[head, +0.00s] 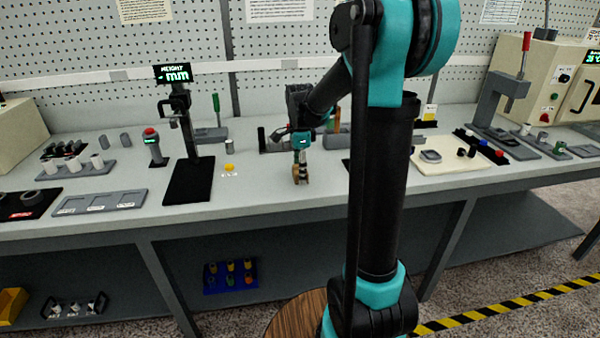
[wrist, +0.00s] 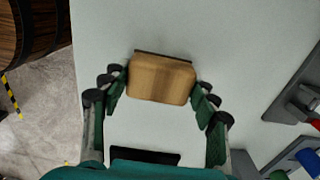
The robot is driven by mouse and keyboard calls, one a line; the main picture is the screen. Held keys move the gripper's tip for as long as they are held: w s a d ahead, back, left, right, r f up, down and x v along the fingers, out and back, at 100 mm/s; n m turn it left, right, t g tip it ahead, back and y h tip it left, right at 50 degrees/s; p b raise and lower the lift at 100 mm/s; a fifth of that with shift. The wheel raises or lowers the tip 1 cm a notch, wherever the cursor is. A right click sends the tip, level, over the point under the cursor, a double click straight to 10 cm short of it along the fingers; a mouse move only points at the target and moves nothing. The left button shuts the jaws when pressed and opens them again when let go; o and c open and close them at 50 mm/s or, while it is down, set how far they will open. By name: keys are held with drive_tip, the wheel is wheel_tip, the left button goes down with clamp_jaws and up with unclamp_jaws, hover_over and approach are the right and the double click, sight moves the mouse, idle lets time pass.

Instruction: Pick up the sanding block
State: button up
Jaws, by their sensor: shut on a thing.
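The sanding block (wrist: 161,79) is a tan, wood-coloured block with a dark strip along its far edge. In the wrist view it lies between the fingertips of my gripper (wrist: 161,92), with a dark green finger against each of its sides. In the head view my gripper (head: 301,177) points down at the front part of the grey workbench (head: 262,195), and only a small brown part of the block shows at its tips. I cannot tell whether the block touches the bench top or is just above it.
A black height gauge (head: 190,185) stands left of my gripper, with a small yellow piece (head: 229,168) between them. A cream board (head: 455,163) lies to the right. A red-handled press (head: 500,100) stands farther right. The bench's front edge is close.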

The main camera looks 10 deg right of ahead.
wheel_tip(320, 180, up, 20)
idle(0.5)
